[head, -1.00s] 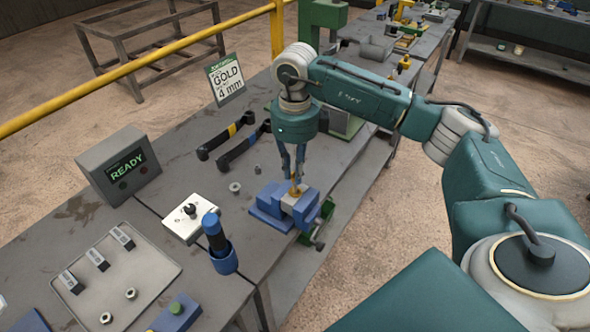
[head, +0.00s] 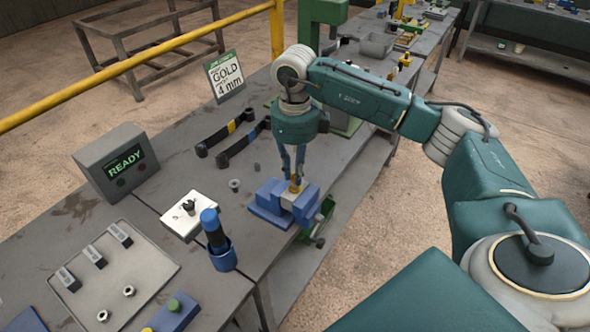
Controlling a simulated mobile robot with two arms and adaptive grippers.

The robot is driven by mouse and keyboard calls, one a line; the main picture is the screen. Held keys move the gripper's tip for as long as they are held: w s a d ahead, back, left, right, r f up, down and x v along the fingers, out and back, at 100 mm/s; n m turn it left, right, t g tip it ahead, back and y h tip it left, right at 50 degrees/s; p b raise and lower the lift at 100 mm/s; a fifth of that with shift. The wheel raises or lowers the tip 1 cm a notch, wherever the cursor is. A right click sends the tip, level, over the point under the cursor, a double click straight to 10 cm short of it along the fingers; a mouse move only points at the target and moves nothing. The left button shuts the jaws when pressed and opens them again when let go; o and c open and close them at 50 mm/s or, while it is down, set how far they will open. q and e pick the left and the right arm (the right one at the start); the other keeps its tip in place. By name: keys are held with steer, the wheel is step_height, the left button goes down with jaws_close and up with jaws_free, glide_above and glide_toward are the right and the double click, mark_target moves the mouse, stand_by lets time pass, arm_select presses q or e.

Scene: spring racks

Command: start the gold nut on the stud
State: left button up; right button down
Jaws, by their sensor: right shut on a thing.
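The gold nut (head: 295,187) is at the fingertips of my right gripper (head: 294,178), which points straight down and is shut on it. The nut is right over the blue vise (head: 268,208), which grips a pale block (head: 291,199). The stud is hidden by the nut and fingers, so I cannot tell whether the nut touches or sits around it. My left gripper is not in view.
Left of the vise stand a blue driver in a holder (head: 221,246) and a white plate (head: 189,216). Two black-handled tools (head: 236,148) lie behind. A READY box (head: 118,166), a GOLD 4 mm sign (head: 225,76) and a tray (head: 150,265) with nuts are further left.

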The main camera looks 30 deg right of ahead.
steer(key=shift+f, duration=0.1)
steer(key=c, duration=1.6)
jaws_free()
steer(key=shift+o, duration=0.4)
steer(key=o, duration=0.4)
steer(key=shift+r+p, duration=2.2)
steer(key=shift+r, duration=1.4)
steer(key=shift+f, duration=0.1)
